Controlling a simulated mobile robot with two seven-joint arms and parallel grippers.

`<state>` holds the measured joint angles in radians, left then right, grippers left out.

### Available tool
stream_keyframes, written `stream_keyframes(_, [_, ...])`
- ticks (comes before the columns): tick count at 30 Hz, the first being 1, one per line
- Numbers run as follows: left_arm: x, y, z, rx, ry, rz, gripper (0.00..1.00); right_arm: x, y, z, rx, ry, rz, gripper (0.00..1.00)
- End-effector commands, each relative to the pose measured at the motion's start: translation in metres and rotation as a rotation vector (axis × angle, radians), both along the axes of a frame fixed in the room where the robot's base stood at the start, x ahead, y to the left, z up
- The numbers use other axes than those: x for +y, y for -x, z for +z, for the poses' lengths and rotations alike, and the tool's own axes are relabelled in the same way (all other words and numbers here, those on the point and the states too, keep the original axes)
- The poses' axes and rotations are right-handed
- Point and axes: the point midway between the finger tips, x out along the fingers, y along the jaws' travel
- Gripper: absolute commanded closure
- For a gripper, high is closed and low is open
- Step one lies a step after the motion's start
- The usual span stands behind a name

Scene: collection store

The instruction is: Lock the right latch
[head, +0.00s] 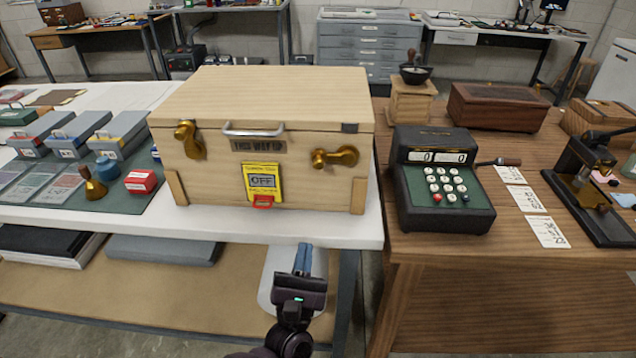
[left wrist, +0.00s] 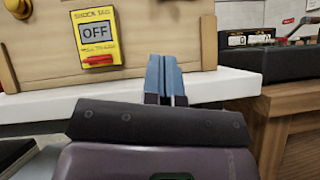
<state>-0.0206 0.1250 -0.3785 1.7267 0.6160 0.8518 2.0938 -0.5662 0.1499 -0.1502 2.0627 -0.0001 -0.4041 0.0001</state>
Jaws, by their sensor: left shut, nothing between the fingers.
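The wooden crate (head: 280,95) stands shut on the white table. Its right latch (head: 335,157) is a brass piece on the front, with its arm lying about level. My left gripper (head: 303,258) is shut and empty, in front of the table edge, below and apart from the right latch. Its blue fingers are pressed together in the left wrist view (left wrist: 164,80). My right gripper is not in view.
A yellow shock label reading OFF (head: 262,183) is on the crate front, below a metal handle (head: 253,132). A black cash register (head: 438,180) stands to the right on a wooden table. Small boxes and a brass bell (head: 93,188) lie to the left.

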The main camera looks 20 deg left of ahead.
Motion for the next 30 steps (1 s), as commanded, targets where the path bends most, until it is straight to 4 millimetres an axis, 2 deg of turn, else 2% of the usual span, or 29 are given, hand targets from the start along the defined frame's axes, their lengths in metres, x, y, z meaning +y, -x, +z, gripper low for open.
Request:
stream_keyframes(6, [0.002,0.002,0.002,-0.026,0.082,-0.052,1.00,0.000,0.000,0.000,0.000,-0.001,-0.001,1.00])
stream_keyframes(20, [0.002,-0.002,0.005,-0.027,0.087,-0.058,1.00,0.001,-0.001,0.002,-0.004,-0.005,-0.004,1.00])
stream_keyframes(23, [0.002,-0.009,0.011,-0.028,0.088,-0.059,1.00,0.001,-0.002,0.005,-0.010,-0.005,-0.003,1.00])
stream_keyframes(30, [0.007,-0.039,0.037,-0.030,0.087,-0.058,1.00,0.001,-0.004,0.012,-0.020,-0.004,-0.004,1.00])
